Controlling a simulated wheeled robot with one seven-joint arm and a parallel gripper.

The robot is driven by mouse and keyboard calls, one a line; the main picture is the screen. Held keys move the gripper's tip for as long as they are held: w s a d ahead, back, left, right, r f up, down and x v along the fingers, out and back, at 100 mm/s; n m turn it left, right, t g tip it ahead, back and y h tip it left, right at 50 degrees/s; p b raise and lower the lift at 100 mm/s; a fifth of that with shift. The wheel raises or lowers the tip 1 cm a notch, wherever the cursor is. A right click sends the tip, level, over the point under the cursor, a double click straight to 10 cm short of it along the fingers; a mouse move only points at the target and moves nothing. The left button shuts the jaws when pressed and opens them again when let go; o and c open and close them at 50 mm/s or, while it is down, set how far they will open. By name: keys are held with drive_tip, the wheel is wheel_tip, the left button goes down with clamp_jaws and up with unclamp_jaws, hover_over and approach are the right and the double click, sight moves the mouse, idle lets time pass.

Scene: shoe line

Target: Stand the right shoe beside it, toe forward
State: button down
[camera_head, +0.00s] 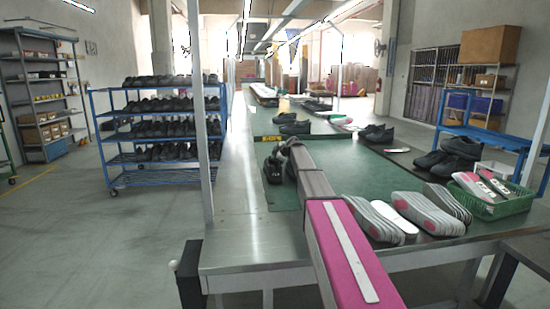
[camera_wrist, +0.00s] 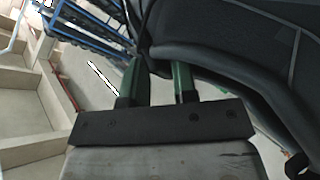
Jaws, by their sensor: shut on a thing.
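My gripper (camera_wrist: 160,76) is shut on a black shoe (camera_wrist: 230,55), seen close up at the upper right of the wrist view. Its green fingers pinch the edge of the shoe. In the head view, a dark shoe (camera_head: 272,169) shows at the left of my arm's far end, over the left part of the green mat (camera_head: 340,168). My arm hides part of it, and I cannot tell whether it touches the mat. My gripper's fingers are hidden in this view. I cannot make out a separate matching shoe beside it.
Grey soles (camera_head: 428,212) lie at the table's front right, near a green basket (camera_head: 506,203). Black shoes (camera_head: 453,158) stand at the right and more (camera_head: 294,127) farther back. A blue shoe rack (camera_head: 150,163) is at the left. The mat's middle is clear.

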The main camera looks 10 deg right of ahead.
drive_tip(key=c, duration=0.9)
unclamp_jaws()
drive_tip(key=shift+o, duration=0.2)
drive_tip(key=shift+r, duration=0.1)
drive_tip(key=v, duration=1.2)
